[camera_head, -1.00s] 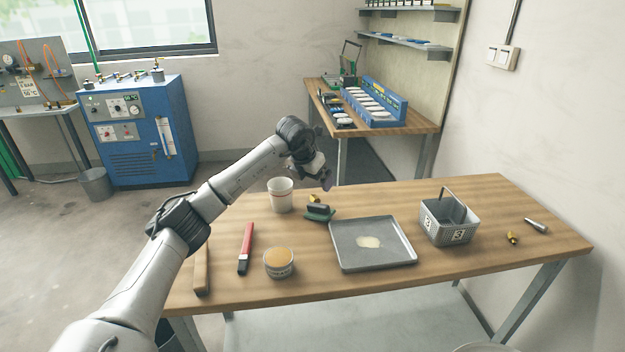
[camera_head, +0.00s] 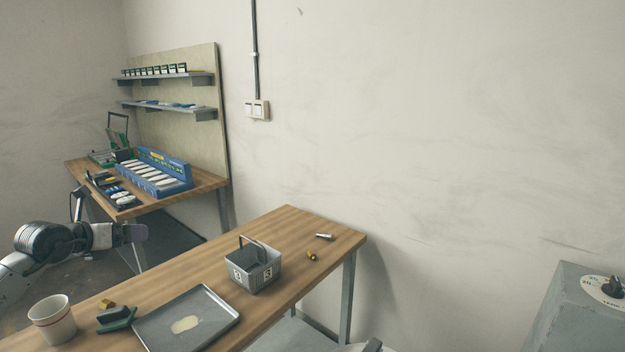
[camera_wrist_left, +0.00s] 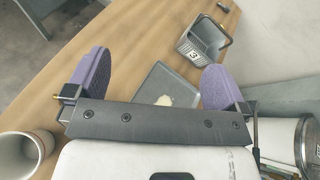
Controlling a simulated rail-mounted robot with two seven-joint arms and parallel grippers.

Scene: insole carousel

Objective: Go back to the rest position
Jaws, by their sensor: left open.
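My left gripper (camera_head: 136,233) comes in from the left in the head view, raised near the far edge of the wooden table. In the left wrist view its two purple finger pads (camera_wrist_left: 152,85) stand wide apart with nothing between them, so it is open and empty. The table (camera_head: 290,228) lies below it. Past the fingers in the wrist view are a metal tray (camera_wrist_left: 160,82) with a pale patch and a grey basket (camera_wrist_left: 203,42). My right gripper is in neither view.
On the table are a white cup (camera_head: 52,322), a green-and-black block (camera_head: 116,319), the tray (camera_head: 222,305), the basket (camera_head: 262,278) and small brass and metal pieces (camera_head: 312,255). A back bench holds a blue rack (camera_head: 180,170). A grey box with a dial (camera_head: 580,310) stands at right.

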